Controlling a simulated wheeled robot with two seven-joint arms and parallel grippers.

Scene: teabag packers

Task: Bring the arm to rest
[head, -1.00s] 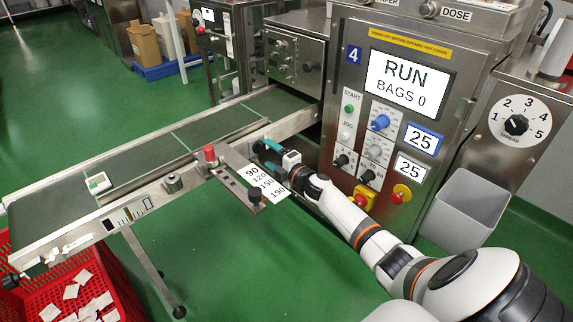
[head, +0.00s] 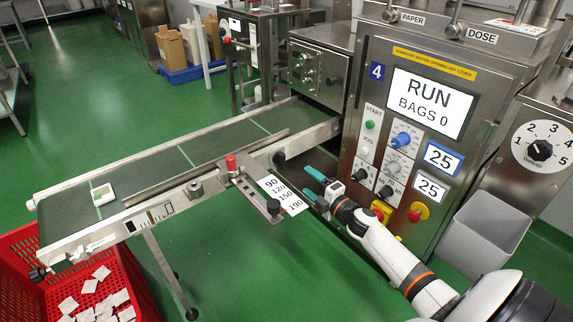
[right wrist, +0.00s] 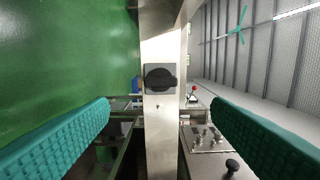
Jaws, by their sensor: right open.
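My right gripper (head: 306,182) has teal padded fingers spread apart with nothing between them. It hangs in front of the machine's lower left side, a little right of and below the black knob (head: 279,158) on the conveyor's side rail. The fingers are apart from that knob. In the right wrist view the open fingers (right wrist: 160,108) frame a black knob (right wrist: 160,78) on a steel rail, some way ahead. My right arm reaches in from the lower right. My left gripper is not in view.
The control panel (head: 433,100) reads RUN, BAGS 0. A scale bracket (head: 252,194) juts from the conveyor (head: 150,170) near my gripper. A red crate (head: 140,285) with teabags stands lower left, a grey bin (head: 480,230) at right. Green floor is open below the bracket.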

